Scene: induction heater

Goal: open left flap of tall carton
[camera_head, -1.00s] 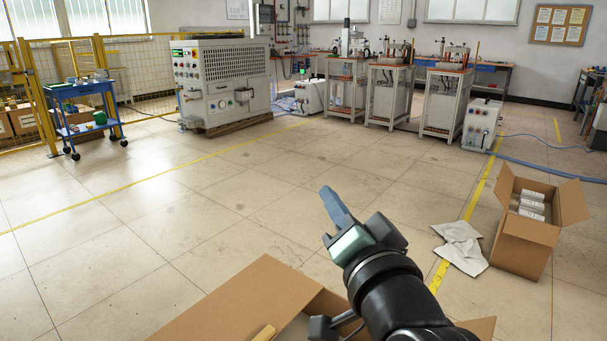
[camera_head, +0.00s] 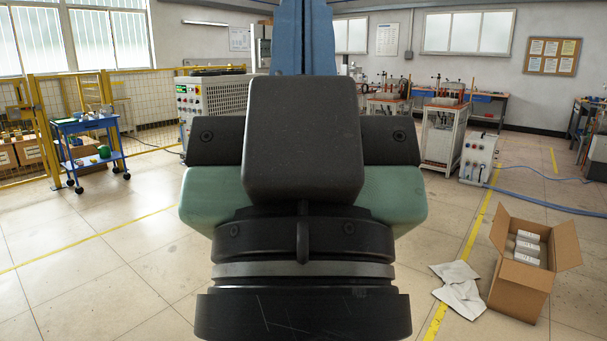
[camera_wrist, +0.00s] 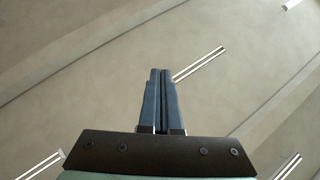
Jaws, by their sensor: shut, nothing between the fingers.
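My gripper (camera_head: 304,38) fills the middle of the head view, very close to the camera. Its blue fingers point up and are cut off by the top edge. In the wrist view, the two fingers (camera_wrist: 160,95) lie side by side, shut and empty, with the ceiling behind them. I cannot tell whether this is the tall carton. No carton shows in the wrist view.
A blue trolley (camera_head: 87,125) stands by the yellow fence at the left. Workbenches and machines line the back. Open tiled floor lies at the left. My gripper hides the centre.

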